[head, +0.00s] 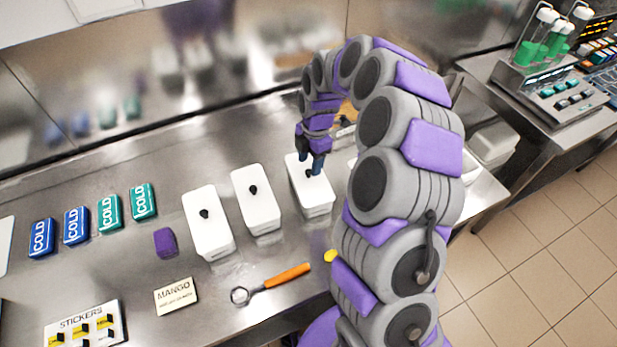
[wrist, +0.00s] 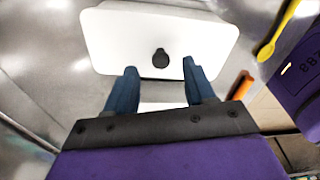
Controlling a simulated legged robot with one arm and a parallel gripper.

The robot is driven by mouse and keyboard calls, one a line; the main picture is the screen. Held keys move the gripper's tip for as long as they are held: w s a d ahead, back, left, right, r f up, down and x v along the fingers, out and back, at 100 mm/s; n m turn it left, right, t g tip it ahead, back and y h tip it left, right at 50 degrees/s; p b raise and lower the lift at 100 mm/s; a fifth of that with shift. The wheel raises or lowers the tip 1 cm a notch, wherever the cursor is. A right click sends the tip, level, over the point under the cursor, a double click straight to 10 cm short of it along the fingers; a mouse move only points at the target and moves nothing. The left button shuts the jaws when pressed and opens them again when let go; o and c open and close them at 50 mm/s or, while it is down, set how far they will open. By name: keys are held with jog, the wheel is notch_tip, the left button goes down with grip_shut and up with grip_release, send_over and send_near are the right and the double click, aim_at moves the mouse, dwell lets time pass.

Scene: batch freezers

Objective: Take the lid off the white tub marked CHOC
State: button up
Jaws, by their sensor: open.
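Three white tubs with black-knobbed lids stand in a row in the head view: a left tub (head: 208,222), a middle tub (head: 256,201) and a right tub (head: 311,190). No CHOC marking can be read on any of them. My gripper (head: 316,165) is over the right tub, close to its knob. In the wrist view my gripper (wrist: 160,85) is open, its two blue fingers apart. The white lid (wrist: 190,35) and its black knob (wrist: 160,58) lie just beyond the fingertips. I cannot tell whether the fingers touch the lid.
An orange-handled scoop (head: 275,280), a MANGO card (head: 176,296) and a purple block (head: 165,242) lie in front of the tubs. Several COLD packs (head: 109,213) lie at left, by a STICKERS sheet (head: 84,328). My arm hides part of the counter at right.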

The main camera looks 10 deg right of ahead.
aim_at(308, 171)
jog(key=f, duration=0.3)
jog(key=shift+a, duration=0.2)
jog(key=shift+s, duration=0.1)
grip_shut()
